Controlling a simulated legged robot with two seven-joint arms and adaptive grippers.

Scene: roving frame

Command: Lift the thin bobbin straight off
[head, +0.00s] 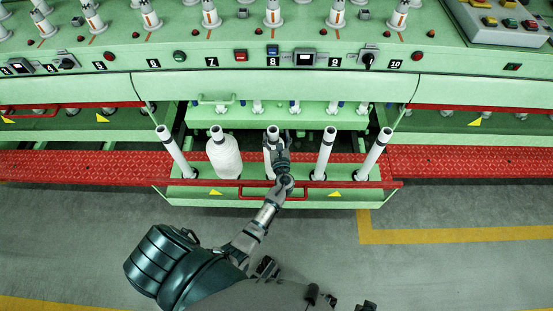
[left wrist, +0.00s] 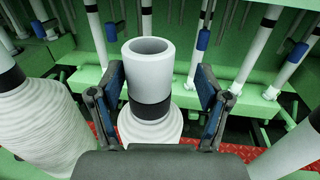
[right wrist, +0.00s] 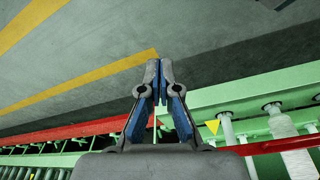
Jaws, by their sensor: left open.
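The thin bobbin (left wrist: 150,62) stands upright between my left gripper's fingers in the left wrist view, with a pale open tube top, a dark band and a slim white winding below. In the head view the thin bobbin (head: 267,150) is the middle one in the row, partly hidden by my left gripper (head: 281,148). My left gripper (left wrist: 162,105) is open around it, with a wider gap on the right side. My right gripper (right wrist: 159,70) is shut and empty, away from the bobbin, above the grey floor and beside the tray.
A fatter wound bobbin (head: 223,157) stands just left of the thin one. Bare tubes stand at both sides, including one right of it (head: 324,150). The green tray (head: 300,200) has a red handle (head: 262,197). The green machine panel (head: 270,85) rises behind. Floor in front is clear.

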